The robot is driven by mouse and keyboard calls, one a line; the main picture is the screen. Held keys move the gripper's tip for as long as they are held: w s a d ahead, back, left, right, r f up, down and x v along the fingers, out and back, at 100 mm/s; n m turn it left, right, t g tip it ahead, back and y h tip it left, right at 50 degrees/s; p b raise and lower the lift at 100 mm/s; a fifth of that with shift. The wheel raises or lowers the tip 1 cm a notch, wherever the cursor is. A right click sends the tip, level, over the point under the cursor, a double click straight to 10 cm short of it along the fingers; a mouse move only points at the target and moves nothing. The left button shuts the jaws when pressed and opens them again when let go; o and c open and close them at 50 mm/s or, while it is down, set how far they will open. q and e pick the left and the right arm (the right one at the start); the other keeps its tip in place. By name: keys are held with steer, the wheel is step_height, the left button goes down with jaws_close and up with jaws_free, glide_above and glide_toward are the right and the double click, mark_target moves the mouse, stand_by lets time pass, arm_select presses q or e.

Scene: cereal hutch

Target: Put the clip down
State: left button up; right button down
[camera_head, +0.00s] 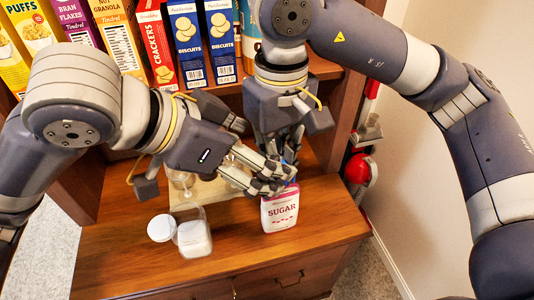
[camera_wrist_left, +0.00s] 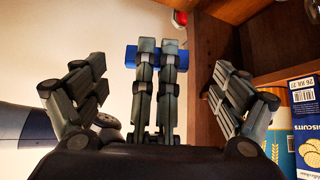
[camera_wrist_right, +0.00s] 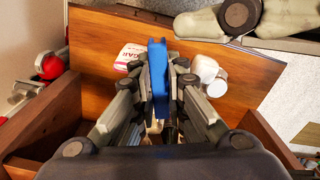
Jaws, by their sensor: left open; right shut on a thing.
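A blue clip (camera_wrist_right: 157,75) is held between the fingers of my right gripper (camera_wrist_right: 158,110), which is shut on it. In the head view my right gripper (camera_head: 283,150) hangs over the counter just behind the sugar package (camera_head: 280,210), and its fingers hide most of the clip. My left gripper (camera_head: 270,175) reaches in from the left, close to the right one and above the sugar package. In the left wrist view its fingers (camera_wrist_left: 155,95) are spread open, with the blue clip (camera_wrist_left: 178,55) behind the middle fingers. I cannot tell whether the left fingers touch it.
Several cereal and biscuit boxes (camera_head: 187,45) line the shelf behind. A red extinguisher-like object (camera_head: 361,170) is at the right. The counter's front left is clear.

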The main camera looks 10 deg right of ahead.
arm_select(q)
steer(key=shift+x, duration=1.85)
steer(key=c, duration=1.1)
arm_select(e)
steer(key=c, duration=1.6)
jaws_free()
steer(key=shift+o, duration=0.2)
steer(key=shift+r, duration=0.1)
